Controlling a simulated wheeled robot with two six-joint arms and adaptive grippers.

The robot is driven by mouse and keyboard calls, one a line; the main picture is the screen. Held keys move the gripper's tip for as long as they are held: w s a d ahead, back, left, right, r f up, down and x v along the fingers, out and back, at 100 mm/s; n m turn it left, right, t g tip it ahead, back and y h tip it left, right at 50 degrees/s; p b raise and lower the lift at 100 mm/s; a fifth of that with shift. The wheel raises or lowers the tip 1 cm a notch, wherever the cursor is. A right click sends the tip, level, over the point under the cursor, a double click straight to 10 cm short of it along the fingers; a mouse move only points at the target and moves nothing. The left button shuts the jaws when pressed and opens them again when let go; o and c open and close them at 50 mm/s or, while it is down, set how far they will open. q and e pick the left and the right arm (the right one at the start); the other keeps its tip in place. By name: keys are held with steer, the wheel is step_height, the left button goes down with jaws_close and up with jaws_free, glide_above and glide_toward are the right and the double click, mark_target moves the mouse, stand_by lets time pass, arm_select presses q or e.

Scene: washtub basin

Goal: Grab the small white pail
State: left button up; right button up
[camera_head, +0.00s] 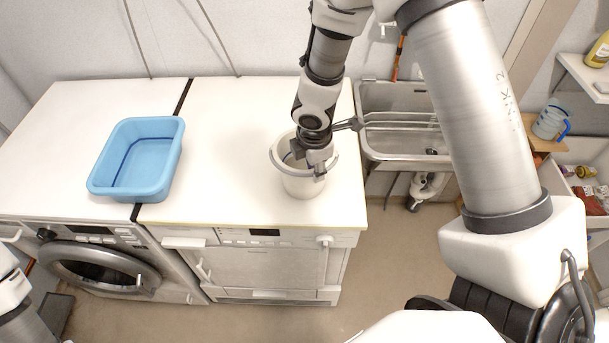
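The small white pail (303,183) stands upright on the white worktop, near its right front corner. My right gripper (314,163) reaches down from above and is at the pail's rim, overlapping the front of its opening. A grey curved handle or rim band shows around the pail's top. The fingers are small and partly hidden by the wrist, so I cannot tell whether they are closed on the rim. My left arm shows only at the lower left edge; its gripper is out of view.
A blue basin (138,192) sits on the worktop at the left. A metal sink (400,155) stands right of the worktop. A washing machine (95,265) and a second appliance (265,267) are below the worktop. A blue-handled jug (548,122) is at the far right.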

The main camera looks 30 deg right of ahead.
mark_target(312, 181)
steer(key=f+b, duration=0.1)
steer(key=f, duration=0.2)
steer(key=w+f+b, duration=0.1)
steer(key=f, duration=0.2)
steer(key=shift+w+d+f+b, duration=0.1)
steer(key=shift+w+d+b, duration=0.05)
steer(key=shift+b, duration=0.25)
steer(key=shift+d+f, duration=0.1)
steer(key=shift+f, duration=0.05)
jaws_close()
steer(key=shift+r, duration=0.3)
